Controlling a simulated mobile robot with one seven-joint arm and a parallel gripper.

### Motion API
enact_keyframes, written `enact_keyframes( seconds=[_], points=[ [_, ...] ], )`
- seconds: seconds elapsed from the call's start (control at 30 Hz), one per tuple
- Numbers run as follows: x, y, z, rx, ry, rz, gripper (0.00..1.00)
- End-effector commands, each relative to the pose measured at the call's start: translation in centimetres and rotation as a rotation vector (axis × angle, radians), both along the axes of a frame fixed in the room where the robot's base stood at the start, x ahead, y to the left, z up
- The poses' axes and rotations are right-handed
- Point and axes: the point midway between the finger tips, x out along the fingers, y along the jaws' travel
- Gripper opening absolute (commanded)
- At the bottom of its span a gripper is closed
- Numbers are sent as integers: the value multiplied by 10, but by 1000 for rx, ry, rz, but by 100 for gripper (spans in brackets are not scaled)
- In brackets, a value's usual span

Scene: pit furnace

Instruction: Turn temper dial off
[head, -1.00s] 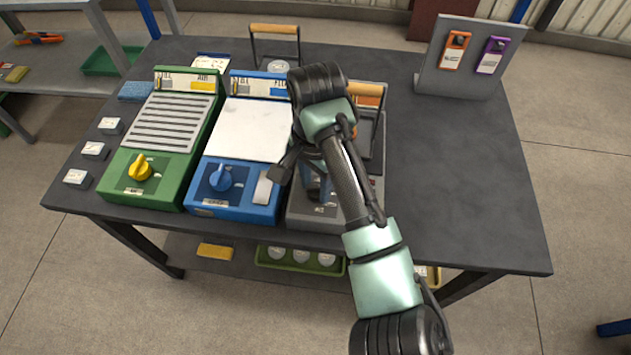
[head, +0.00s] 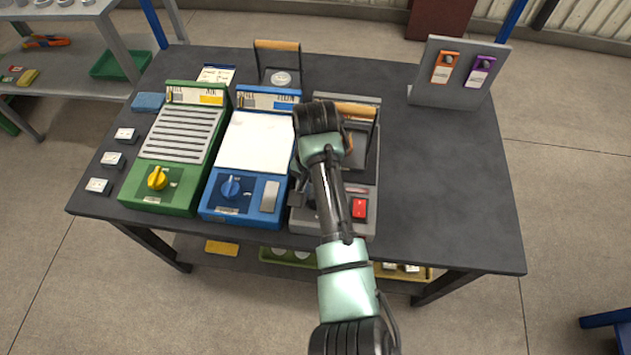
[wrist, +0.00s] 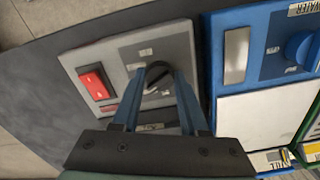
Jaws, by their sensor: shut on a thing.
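The black dial (wrist: 156,86) sits on the grey panel of the grey unit (wrist: 187,50) and shows a pale pointer line. Its label is too small to read. My gripper (wrist: 160,76) has its two blue fingers on either side of the dial and is shut on it. In the head view the grey unit (head: 366,222) is the rightmost of three units on the table. There my arm hides the dial and most of the gripper.
A red switch (head: 359,208) is on the same unit. The blue unit with a blue dial (head: 231,187) stands close on the left, then the green unit with a yellow dial (head: 157,177). A board with tags (head: 461,72) stands behind. The table's right side (head: 455,190) is clear.

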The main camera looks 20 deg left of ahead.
Motion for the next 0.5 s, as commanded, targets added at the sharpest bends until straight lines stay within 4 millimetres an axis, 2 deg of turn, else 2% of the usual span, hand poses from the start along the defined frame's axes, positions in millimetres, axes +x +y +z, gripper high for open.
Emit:
enact_keyframes(
  seconds=[0.03, 0.5],
  points=[
    [-2, 0, 6, -2, 6, 35, 0],
    [0, -1, 3, 0, 5, 473, 0]
  ],
)
